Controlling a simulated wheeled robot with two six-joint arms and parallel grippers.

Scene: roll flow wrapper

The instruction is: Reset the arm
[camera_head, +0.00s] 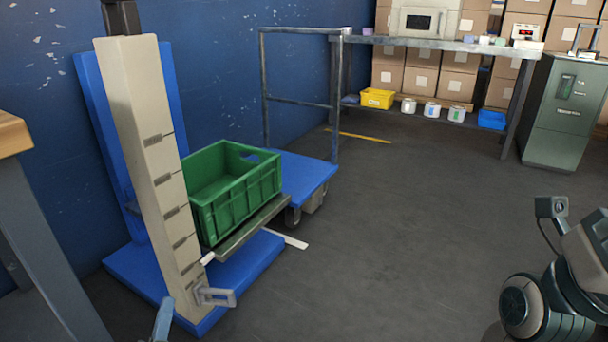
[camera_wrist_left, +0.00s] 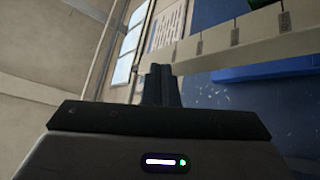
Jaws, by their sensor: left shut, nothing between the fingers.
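The tip of my left gripper (camera_head: 163,320) just shows at the bottom edge of the head view, left of the foot of the beige lift column. In the left wrist view my left gripper (camera_wrist_left: 161,84) has its two fingers together, with nothing between them. It points toward the beige column and the blue wall, apart from both as far as I can tell. Part of my right arm (camera_head: 555,290) shows at the lower right of the head view. Its fingers are out of view.
A green crate (camera_head: 232,192) sits on the lift's platform, beside the beige column (camera_head: 150,130) with its lever (camera_head: 215,296). A blue trolley (camera_head: 308,175) stands behind. A table edge (camera_head: 12,134) is at the left. A workbench (camera_head: 440,43) and green cabinet (camera_head: 562,115) stand far back. The middle floor is clear.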

